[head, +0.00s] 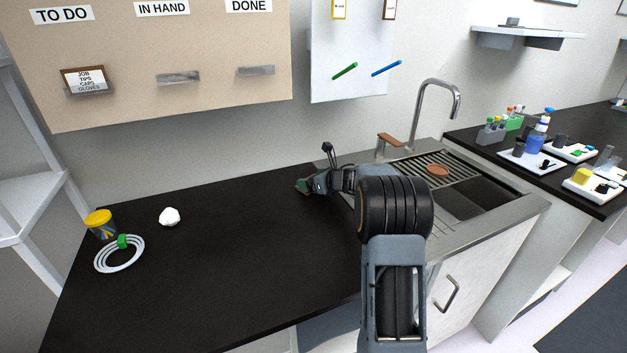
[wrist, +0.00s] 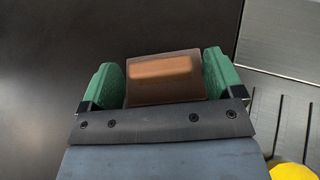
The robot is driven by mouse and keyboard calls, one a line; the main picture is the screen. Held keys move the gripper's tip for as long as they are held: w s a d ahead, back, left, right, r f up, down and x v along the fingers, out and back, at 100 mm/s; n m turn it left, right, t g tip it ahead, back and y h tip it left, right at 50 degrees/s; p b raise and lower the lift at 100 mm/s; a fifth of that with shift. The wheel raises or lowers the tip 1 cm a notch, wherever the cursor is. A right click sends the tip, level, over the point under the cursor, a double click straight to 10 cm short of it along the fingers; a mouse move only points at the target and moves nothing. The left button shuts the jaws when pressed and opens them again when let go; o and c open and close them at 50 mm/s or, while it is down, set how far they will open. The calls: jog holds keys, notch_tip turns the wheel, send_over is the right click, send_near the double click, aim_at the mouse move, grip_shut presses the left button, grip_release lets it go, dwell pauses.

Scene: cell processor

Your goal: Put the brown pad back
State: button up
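My gripper (wrist: 163,88) has two green fingers, one on each side of the brown pad (wrist: 165,90). The pad is a dark brown slab with a lighter orange-brown block on top. The fingers appear to touch its sides, with a thin gap near the far left corner. In the head view my gripper (head: 304,186) is low at the dark counter, left of the sink, and a little of the pad's brown shows there. I cannot tell whether the pad rests on the counter or is just above it.
The steel sink (head: 480,205) and its ribbed drainer, with a round brown item (head: 438,170), are right of my gripper. A faucet (head: 432,84) stands behind. The counter's middle is clear.

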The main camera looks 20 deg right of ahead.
jog(key=shift+o, duration=0.2)
jog(key=shift+s+d+r, duration=0.1)
jog(key=shift+s+r, duration=0.05)
jog(key=shift+r, duration=0.2)
jog(key=v, duration=1.1)
jog(key=shift+s+d, duration=0.1)
jog(key=shift+s, duration=0.15)
jog(key=s+a+r+m+h+p, duration=0.2)
jog(key=r+m+h, duration=0.25)
jog(key=m, duration=0.65)
jog(key=s+a+r+m+h+p, duration=0.35)
jog(key=r+m, duration=0.25)
jog(key=m, duration=0.4)
jog(key=s+a+f+m+g+y+p, duration=0.1)
jog(key=s+a+f+m+g, duration=0.2)
jog(key=s+a+m, duration=0.3)
jog(key=s+a+f+m+g+y+p, duration=0.1)
jog(key=s+a+m+g, duration=0.5)
jog(key=s+m, duration=0.7)
notch_tip(320, 180, down, 3)
jog(key=shift+s+a+r+y+p, duration=0.15)
jog(key=shift+s+a+y+p, duration=0.2)
jog(key=shift+s+a+y, duration=0.35)
